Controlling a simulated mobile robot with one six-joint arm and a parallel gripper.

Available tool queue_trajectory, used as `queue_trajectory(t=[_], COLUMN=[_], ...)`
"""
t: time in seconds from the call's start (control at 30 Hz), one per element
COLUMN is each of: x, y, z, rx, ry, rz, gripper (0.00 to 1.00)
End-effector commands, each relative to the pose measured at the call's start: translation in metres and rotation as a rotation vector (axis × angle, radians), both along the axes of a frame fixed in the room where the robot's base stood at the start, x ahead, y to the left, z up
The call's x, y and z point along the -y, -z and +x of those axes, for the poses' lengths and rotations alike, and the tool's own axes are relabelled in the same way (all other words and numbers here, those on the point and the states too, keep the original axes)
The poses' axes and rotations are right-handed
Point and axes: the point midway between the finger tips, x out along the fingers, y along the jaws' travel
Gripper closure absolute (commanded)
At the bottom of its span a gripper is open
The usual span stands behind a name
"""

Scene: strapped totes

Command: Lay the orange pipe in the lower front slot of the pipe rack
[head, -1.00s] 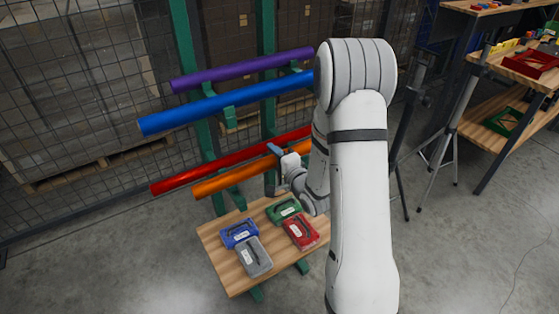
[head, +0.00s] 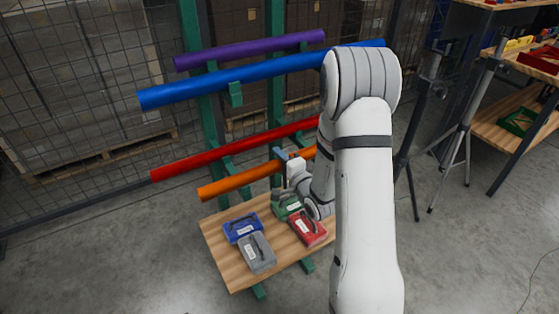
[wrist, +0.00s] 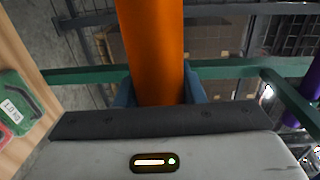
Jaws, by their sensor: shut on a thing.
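The orange pipe (head: 241,181) lies roughly level at the lower front of the green pipe rack (head: 275,91), in front of and slightly below the red pipe. My gripper (head: 283,161) is shut on the orange pipe near its middle. In the wrist view the orange pipe (wrist: 154,50) runs between the two blue fingers (wrist: 156,88). A green rack arm (wrist: 222,71) shows close behind the pipe there. The pipe's right end is hidden behind my arm. I cannot tell whether the pipe touches the rack arms.
A red pipe (head: 225,150) lies on the lower rear arms. Blue (head: 230,80) and purple (head: 245,51) pipes lie on the upper arms. A wooden table (head: 227,268) below holds blue, grey, green and red cases. Tripod stands (head: 462,125) are at right.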

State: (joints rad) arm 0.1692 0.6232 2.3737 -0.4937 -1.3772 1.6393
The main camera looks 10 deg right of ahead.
Motion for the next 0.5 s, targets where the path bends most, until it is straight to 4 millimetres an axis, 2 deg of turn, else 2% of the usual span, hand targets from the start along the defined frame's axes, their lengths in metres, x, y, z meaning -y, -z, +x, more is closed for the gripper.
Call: queue_trajectory(t=[0.27, 0.3, 0.5], x=[0.0004, 0.0004, 0.0007], y=[-0.0007, -0.0007, -0.0005], z=[0.0003, 0.0003, 0.0002], rx=[0.002, 0.002, 0.001], ry=[0.001, 0.001, 0.001], rz=[0.0, 0.0, 0.0], gripper=[0.99, 0.61, 0.45])
